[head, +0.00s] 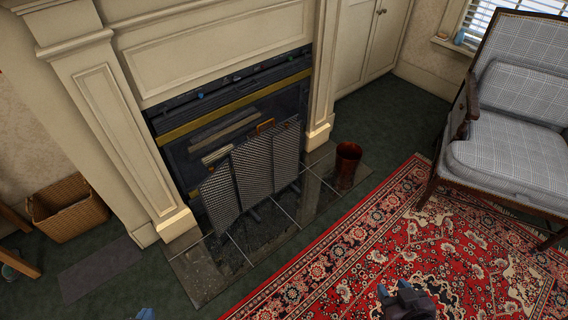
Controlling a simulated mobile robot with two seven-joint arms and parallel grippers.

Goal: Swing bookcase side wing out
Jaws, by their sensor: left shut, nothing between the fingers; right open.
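No bookcase is plainly recognisable. A cream built-in cabinet (372,38) with two closed panelled doors and small knobs stands right of the fireplace; its top is cut off. A folding mesh screen (252,170) with upright panels stands on the hearth before the firebox, its side panels angled. My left gripper (142,314) barely shows at the bottom edge, shut and empty, over the dark carpet. My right gripper (394,289) is at the bottom right, open and empty, above the red rug. Both are well apart from the cabinet and the screen.
A cream mantel (215,45) frames the fireplace above a dark tiled hearth (205,265). A plaid armchair (510,155) stands right on the patterned rug (400,235). A wicker basket (68,208) sits left. Dark carpet lies before the cabinet.

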